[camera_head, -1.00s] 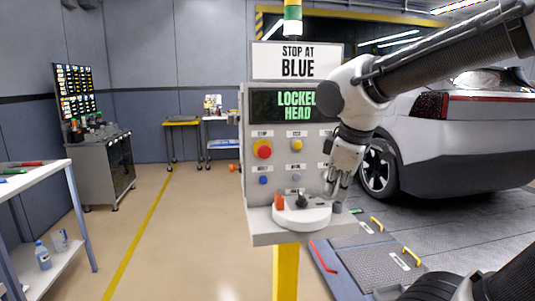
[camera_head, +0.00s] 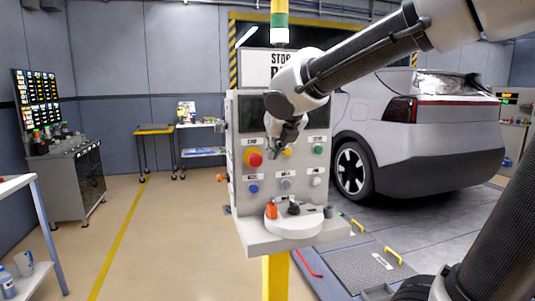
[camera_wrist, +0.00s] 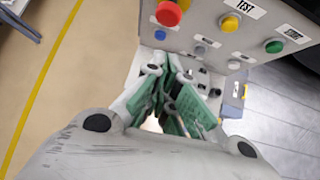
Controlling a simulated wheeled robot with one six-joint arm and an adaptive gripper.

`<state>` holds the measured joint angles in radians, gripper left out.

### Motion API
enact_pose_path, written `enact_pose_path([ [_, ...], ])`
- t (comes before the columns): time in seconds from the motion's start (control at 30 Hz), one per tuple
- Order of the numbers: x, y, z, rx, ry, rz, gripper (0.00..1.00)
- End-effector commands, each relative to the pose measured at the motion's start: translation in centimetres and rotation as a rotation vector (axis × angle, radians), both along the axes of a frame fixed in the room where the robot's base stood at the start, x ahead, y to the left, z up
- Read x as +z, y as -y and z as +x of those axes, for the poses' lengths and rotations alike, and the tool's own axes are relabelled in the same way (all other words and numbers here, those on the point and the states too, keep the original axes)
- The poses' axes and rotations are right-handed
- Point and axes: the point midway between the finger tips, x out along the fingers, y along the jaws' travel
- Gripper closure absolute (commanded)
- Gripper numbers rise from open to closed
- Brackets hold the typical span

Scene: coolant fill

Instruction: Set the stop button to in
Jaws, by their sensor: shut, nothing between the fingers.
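The stop button (camera_head: 253,158) is a red mushroom head on a yellow collar, at the upper left of the grey control panel (camera_head: 238,197). Whether it is in or out is not clear. It also shows at the top of the wrist view (camera_wrist: 169,13). My gripper (camera_head: 272,153) is shut and empty, just right of the stop button and in front of the panel. In the wrist view my green-padded fingers (camera_wrist: 168,73) lie below the red head, apart from it in the picture.
A yellow button (camera_head: 287,152) and a green button (camera_head: 318,149) sit right of the stop button. Blue (camera_head: 253,189), grey and white buttons are below. A car (camera_head: 430,130) is behind, right.

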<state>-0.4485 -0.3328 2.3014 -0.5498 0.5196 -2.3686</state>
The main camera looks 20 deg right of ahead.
Motion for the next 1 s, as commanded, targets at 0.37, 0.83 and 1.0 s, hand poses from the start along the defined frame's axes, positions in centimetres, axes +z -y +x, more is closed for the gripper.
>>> enact_pose_path([
  [0.37, -5.9, -0.1, 5.3, -0.006, -0.006, -0.002, 1.00],
  [0.83, -6.7, -0.5, 9.9, -0.004, -0.003, 0.003, 1.00],
  [1.0, -6.7, -0.5, 9.9, -0.004, -0.003, 0.003, 1.00],
])
